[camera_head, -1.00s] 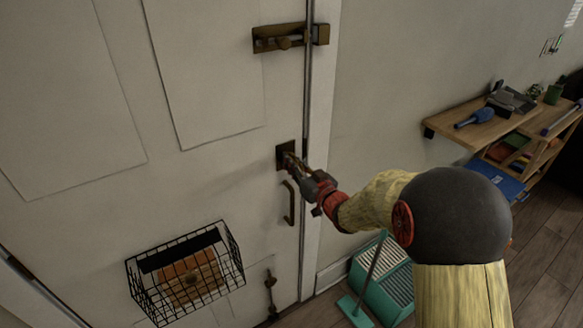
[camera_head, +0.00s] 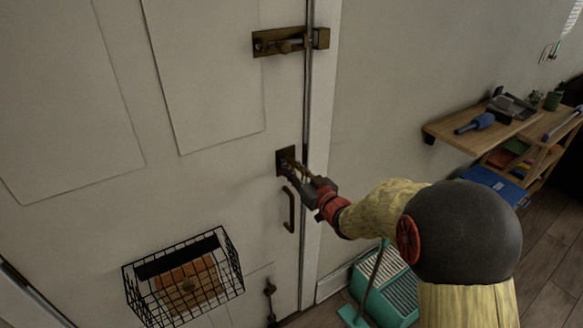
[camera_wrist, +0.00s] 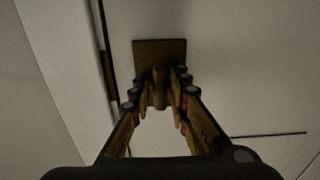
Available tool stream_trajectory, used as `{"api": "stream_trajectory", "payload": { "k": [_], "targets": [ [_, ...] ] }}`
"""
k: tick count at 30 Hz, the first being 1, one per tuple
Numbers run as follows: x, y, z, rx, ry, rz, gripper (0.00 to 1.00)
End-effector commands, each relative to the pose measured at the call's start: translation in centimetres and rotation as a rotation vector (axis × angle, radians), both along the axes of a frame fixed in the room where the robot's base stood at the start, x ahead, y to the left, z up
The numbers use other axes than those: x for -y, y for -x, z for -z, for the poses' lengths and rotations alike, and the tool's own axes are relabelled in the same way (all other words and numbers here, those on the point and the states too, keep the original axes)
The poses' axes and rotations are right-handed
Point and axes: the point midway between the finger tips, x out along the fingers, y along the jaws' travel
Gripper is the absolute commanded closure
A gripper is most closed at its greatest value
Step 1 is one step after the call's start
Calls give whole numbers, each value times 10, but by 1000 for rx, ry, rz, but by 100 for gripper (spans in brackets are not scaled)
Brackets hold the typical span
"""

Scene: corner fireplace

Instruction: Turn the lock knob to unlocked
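The lock is a dark brass plate (camera_head: 286,157) on the white door, above the pull handle. In the wrist view the plate (camera_wrist: 160,52) is near the top centre, with the brass knob (camera_wrist: 159,90) sticking out towards me. My gripper (camera_head: 297,168) is at the lock. In the wrist view its two fingers (camera_wrist: 160,80) stand on either side of the knob, with narrow gaps showing, so it looks open around the knob. In the head view the fingers partly hide the knob, and its turn angle is hard to read.
A brass slide bolt (camera_head: 290,40) is higher on the door. A dark pull handle (camera_head: 289,210) hangs just below the lock. A wire basket (camera_head: 184,277) is fixed lower left. A wooden shelf (camera_head: 470,130) and teal bin (camera_head: 385,290) stand right of the door.

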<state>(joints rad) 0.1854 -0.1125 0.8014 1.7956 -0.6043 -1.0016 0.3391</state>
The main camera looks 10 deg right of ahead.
Motion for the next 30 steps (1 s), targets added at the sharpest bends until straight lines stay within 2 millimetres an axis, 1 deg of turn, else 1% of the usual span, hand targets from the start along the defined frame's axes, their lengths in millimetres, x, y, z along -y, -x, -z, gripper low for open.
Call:
{"api": "stream_trajectory", "payload": {
  "k": [1, 6, 14, 17, 20, 30],
  "targets": [
    [0, 0, -1, 1, 0, 0, 78],
    [0, 0, -1, 2, -1, 0, 70],
    [0, 0, -2, 3, -1, 0, 70],
    [3, 5, -2, 3, -2, 1, 70],
    [7, 17, -2, 3, -1, 2, 70],
    [28, 82, -2, 3, -1, 4, 70]
  ]
}}
